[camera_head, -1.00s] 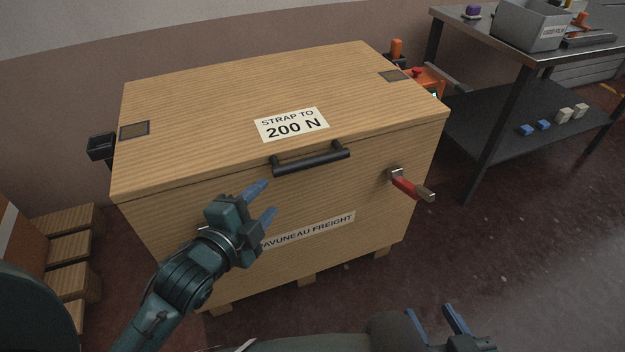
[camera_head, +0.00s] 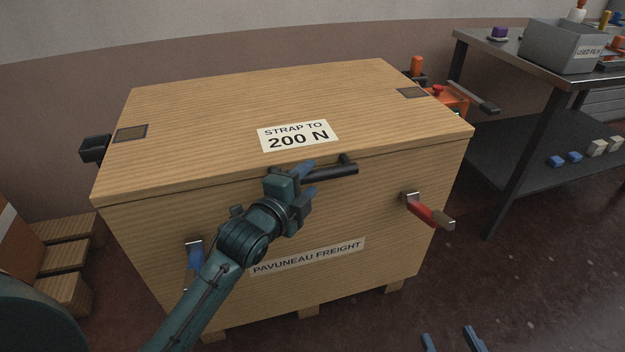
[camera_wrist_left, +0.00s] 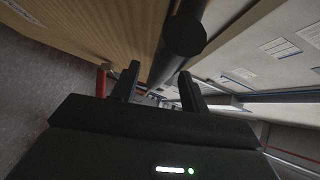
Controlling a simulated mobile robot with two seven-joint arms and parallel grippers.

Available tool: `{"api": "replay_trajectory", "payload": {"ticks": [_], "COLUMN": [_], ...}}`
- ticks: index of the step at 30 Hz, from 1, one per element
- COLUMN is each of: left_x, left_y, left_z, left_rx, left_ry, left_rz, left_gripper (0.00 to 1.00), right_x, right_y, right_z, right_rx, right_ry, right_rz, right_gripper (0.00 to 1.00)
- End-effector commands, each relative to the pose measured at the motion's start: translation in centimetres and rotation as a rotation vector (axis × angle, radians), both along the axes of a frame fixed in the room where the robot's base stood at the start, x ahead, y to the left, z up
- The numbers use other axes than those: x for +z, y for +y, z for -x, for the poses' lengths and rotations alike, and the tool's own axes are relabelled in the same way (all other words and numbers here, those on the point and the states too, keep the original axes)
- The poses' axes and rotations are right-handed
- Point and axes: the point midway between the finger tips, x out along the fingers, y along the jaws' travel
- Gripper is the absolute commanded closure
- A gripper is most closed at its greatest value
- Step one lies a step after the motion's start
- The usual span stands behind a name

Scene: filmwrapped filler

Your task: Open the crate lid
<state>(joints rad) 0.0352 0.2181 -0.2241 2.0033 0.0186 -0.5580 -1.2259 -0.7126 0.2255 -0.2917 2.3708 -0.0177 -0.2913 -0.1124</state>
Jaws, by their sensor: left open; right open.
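The wooden crate (camera_head: 330,215) stands with its lid (camera_head: 215,110) down flat. A black bar handle (camera_head: 335,171) is on the lid's front edge, and it also shows in the left wrist view (camera_wrist_left: 182,38). My left gripper (camera_head: 308,181) is open at the handle's left part and hides that part. In the left wrist view the handle lies just ahead of the open fingers (camera_wrist_left: 159,80); I cannot tell whether they touch it. A red-handled latch (camera_head: 425,212) juts from the front right, and a blue one (camera_head: 195,256) is at the front left. My right gripper (camera_head: 452,340) is open at the bottom edge, away from the crate.
A metal table (camera_head: 510,55) with a grey bin (camera_head: 563,46) stands at the right, with small blocks on its lower shelf. An orange device (camera_head: 447,98) is behind the crate's right side. Wooden steps (camera_head: 65,255) stand at the left. The floor at front right is clear.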

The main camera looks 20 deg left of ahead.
Motion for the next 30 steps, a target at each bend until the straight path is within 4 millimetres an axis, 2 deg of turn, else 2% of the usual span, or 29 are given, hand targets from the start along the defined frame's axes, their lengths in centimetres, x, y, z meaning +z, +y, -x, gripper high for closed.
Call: {"api": "replay_trajectory", "payload": {"ticks": [3, 6, 16, 30], "left_x": [-0.3, -0.3, -0.4, -0.4], "left_y": [-0.3, -0.5, -0.5, -0.5], "left_z": [-1.5, -2.2, -2.5, -2.4], "left_rx": [0.0, 0.0, 0.0, 0.0], "left_ry": [-0.001, -0.001, 0.001, 0.0], "left_rz": [0.001, 0.0, 0.0, 0.0], "left_gripper": [0.55, 0.55, 0.55, 0.93], "right_x": [-0.1, -0.1, 0.0, 0.0], "right_y": [0.1, 0.1, 0.2, 0.1], "right_z": [-0.1, -0.2, -0.2, -0.2], "right_rx": [0.003, 0.004, 0.004, 0.005], "right_ry": [-0.027, -0.039, -0.047, -0.045], "right_rz": [0.0, 0.0, -0.004, -0.003], "right_gripper": [0.51, 0.51, 0.51, 0.51]}}
